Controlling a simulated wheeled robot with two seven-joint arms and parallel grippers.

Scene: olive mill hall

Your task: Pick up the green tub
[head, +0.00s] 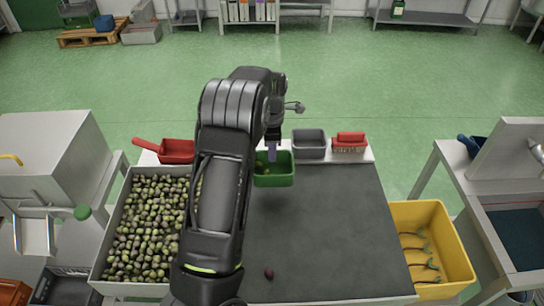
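My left arm reaches across the middle of the view and hides the tub's left part. My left gripper (272,153) points down at the green tub, with its finger tips over or inside the tub's opening. I cannot tell whether it touches the rim. The fingers overlap in this view, so their gap is hidden. My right gripper is not in view.
A red scoop (177,151), a grey tub (309,144) and a red brush (349,142) line the back ledge. A crate of olives (112,231) is left, a yellow crate (430,216) right. One dark olive (268,273) lies on the otherwise clear dark mat (325,228).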

